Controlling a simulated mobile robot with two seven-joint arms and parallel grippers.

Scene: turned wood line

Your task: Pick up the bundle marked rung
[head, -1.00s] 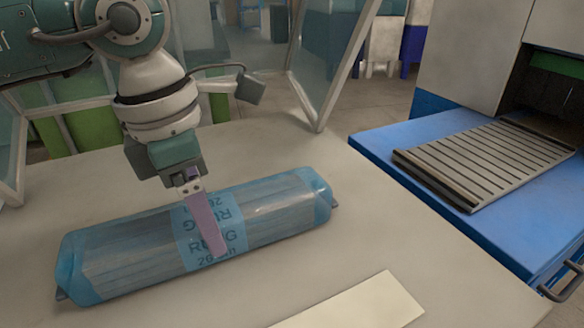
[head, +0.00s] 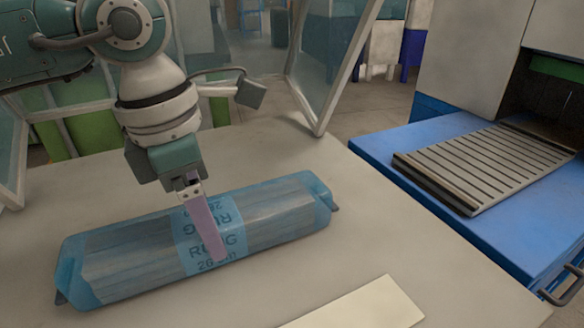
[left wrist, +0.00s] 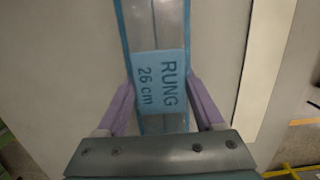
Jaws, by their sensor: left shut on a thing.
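The bundle marked RUNG (head: 110,262) is a long pack of wooden rods in blue clear wrap, with a light blue band reading RUNG 26 cm. It lies slantwise low over the table in the head view; I cannot tell whether it is clear of the surface. My left gripper (head: 212,232) comes down from above at the band, shut on the bundle. In the left wrist view the bundle (left wrist: 160,83) runs between the two purple fingers, one on each side. In the head view the far finger is hidden. My right gripper is not in view.
The pale table (head: 300,260) is clear around the bundle. A cream strip (head: 365,306) lies at the front. A blue bench (head: 420,195) with a slatted grey plate (head: 485,165) stands to the right, beside a machine. A framed clear panel (head: 330,60) rises behind the table.

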